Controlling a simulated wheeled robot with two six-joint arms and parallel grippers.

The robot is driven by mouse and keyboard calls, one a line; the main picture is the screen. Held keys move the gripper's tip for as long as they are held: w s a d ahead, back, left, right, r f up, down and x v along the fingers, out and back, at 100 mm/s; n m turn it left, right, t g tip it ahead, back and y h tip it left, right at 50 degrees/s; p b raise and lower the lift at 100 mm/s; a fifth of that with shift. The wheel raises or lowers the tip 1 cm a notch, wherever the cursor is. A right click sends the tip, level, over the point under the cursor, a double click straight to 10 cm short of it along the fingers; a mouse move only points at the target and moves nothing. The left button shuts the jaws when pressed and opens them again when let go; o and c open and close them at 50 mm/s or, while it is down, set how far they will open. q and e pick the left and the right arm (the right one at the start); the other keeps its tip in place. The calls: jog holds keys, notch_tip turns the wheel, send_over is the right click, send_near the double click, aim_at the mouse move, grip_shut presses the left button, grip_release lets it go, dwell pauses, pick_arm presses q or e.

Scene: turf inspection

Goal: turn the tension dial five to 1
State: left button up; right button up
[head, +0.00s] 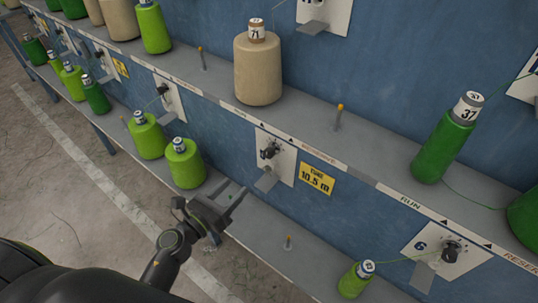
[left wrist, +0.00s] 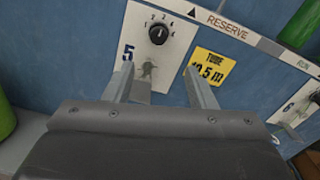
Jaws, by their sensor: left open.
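Tension dial five is a black knob (left wrist: 158,34) on a white plate (left wrist: 182,45) marked 5, with small numbers around its upper side. Its pointer setting is too small to read surely. In the head view the dial (head: 268,152) sits on the blue wall above a grey bracket (head: 266,180). My left gripper (head: 236,191) is open and empty, below and left of the dial, apart from it. In the left wrist view its two fingers (left wrist: 157,70) point up toward the plate, with the knob above the gap between them. My right gripper is not in view.
A yellow tube label (left wrist: 212,66) is right of the plate. Two lime spools (head: 186,167) stand on the lower shelf left of my gripper. A tan spool (head: 258,70) stands on the upper shelf. Dial plate 6 (head: 440,252) is at the lower right.

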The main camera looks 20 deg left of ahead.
pick_arm(q)
jog(key=p, duration=0.1)
send_near(267, 155)
jog(key=x, duration=1.1)
jog(key=c, duration=1)
